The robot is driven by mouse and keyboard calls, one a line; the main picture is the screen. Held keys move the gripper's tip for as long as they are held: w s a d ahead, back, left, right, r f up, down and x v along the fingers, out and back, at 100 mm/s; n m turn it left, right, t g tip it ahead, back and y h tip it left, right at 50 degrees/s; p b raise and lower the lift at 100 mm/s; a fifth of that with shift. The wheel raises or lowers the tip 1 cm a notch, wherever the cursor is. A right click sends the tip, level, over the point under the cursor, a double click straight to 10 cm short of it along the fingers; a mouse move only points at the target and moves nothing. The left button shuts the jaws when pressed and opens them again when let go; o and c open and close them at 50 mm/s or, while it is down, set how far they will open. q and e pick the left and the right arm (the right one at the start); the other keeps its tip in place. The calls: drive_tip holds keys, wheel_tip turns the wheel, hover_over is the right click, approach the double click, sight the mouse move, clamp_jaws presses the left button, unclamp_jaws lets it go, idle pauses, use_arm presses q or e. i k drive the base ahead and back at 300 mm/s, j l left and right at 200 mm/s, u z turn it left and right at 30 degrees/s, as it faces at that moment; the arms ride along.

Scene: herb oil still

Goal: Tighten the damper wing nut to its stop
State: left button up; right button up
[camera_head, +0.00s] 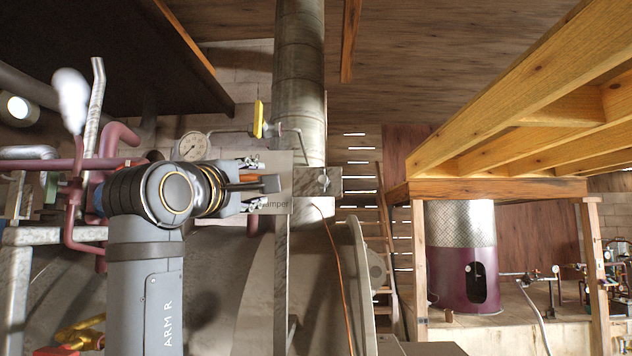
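My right gripper (258,184), on the arm marked "ARM R", points right at a pale plate (284,166) in front of the stove pipe. The plate carries a label ending in "amper" (276,204), partly covered by the lower finger. The two fingers stand apart, one above and one below a dark grey bar with a wider end (271,184). I see gaps between the bar and both fingers. This bar may be the damper wing nut, but its shape is not clear. A small bracket with a bolt (323,181) sits right of the plate. My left gripper is out of view.
The grey stove pipe (299,80) rises behind the plate. A gauge (193,146) and a yellow-handled valve (258,119) are just above my gripper. An orange cable (335,262) hangs below. A wooden platform (510,110) and a purple still (462,270) stand at the right.

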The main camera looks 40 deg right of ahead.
sight(323, 180)
drive_tip(key=z, duration=1.3)
